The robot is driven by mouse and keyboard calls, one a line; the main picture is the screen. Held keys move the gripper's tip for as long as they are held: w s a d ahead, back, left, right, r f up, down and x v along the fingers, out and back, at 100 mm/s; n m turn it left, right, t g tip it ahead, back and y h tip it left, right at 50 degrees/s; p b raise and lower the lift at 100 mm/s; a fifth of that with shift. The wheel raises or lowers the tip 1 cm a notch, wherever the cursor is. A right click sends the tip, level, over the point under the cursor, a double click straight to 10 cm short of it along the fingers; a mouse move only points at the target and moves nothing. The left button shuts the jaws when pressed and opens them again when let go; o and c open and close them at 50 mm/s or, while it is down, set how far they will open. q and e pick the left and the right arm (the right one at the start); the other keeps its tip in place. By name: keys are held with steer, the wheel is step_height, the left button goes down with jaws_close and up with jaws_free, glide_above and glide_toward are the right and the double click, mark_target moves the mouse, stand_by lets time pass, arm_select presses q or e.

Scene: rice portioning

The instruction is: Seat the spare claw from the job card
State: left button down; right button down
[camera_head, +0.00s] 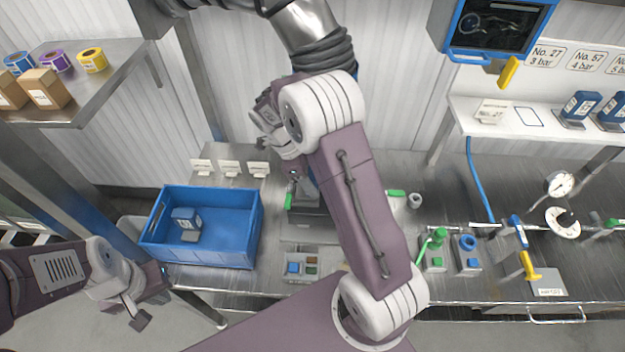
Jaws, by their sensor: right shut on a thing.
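My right gripper (291,176) is above the middle of the bench, mostly behind my own arm. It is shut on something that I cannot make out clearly. A grey fixture (305,216) with a green lever (289,199) lies just below it; the gap or contact between them is hidden. A blue numbered block (186,218) lies in the blue bin (252,228). Two more blue numbered blocks (581,104) (613,107) stand on the right shelf. The shelf also has an empty outlined place (528,117) beside a "No. 27" card (491,112). My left gripper (146,307) looks open and empty, in front of the bin.
Wall cards (546,56) read "No. 27 3 bar" and "No. 57 4 bar". A dark jointed arm (305,30) hangs above the bench. Green and blue valves (436,248) (467,252), a yellow-handled tool (528,267) and a gauge (559,184) stand right. A button box (303,266) is in front.

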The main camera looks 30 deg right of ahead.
steer(key=shift+f, duration=0.2)
steer(key=shift+f+b, duration=0.25)
steer(key=shift+b, duration=0.2)
steer(key=shift+f, duration=0.2)
stand_by(0.3)
steer(key=shift+c, duration=0.2)
jaws_free()
stand_by(0.3)
step_height(320, 180, up, 9)
steer(key=p, duration=0.6)
steer(key=shift+r, duration=0.1)
